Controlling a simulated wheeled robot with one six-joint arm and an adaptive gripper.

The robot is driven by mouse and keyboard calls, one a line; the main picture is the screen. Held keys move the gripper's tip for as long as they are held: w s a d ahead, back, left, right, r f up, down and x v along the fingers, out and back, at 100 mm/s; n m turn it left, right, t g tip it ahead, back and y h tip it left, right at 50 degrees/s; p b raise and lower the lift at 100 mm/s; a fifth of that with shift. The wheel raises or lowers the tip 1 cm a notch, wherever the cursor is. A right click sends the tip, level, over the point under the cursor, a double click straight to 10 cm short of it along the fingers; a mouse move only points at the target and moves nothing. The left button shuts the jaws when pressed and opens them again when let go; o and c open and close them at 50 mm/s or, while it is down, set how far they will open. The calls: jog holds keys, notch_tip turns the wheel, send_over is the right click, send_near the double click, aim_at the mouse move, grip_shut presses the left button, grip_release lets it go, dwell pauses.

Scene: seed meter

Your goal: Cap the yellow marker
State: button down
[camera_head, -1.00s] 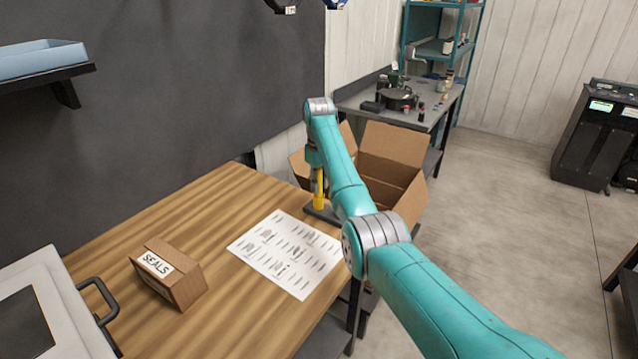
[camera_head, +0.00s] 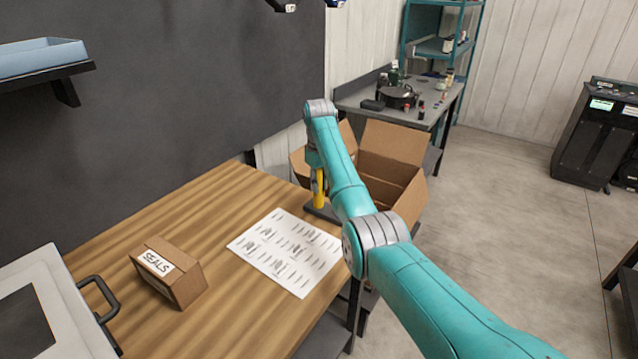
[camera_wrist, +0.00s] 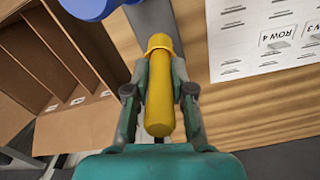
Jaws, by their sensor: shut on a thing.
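The yellow marker (camera_wrist: 158,100) is between my gripper's fingers (camera_wrist: 159,91) in the wrist view, and my gripper is shut on it. Its near end is rounded. A wider yellow collar or cap (camera_wrist: 159,42) is at its far end; I cannot tell whether this is a separate part or how firmly it sits. In the head view the yellow marker (camera_head: 319,196) stands upright below my gripper (camera_head: 317,178), over a dark grey plate (camera_head: 325,212) at the bench's far right corner. The marker's tip is not visible.
A printed sheet (camera_head: 285,253) lies on the wooden bench (camera_head: 200,225), with a SEALS box (camera_head: 170,273) to its left. An open cardboard box (camera_head: 395,165) stands just beyond the bench corner. A round blue thing (camera_wrist: 92,6) shows near the marker's far end.

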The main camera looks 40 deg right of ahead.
jog(key=shift+f, duration=0.35)
dwell(0.4)
jog(key=c, duration=0.9)
grip_release()
notch_tip(320, 180, up, 8)
jog(key=shift+f, duration=0.25)
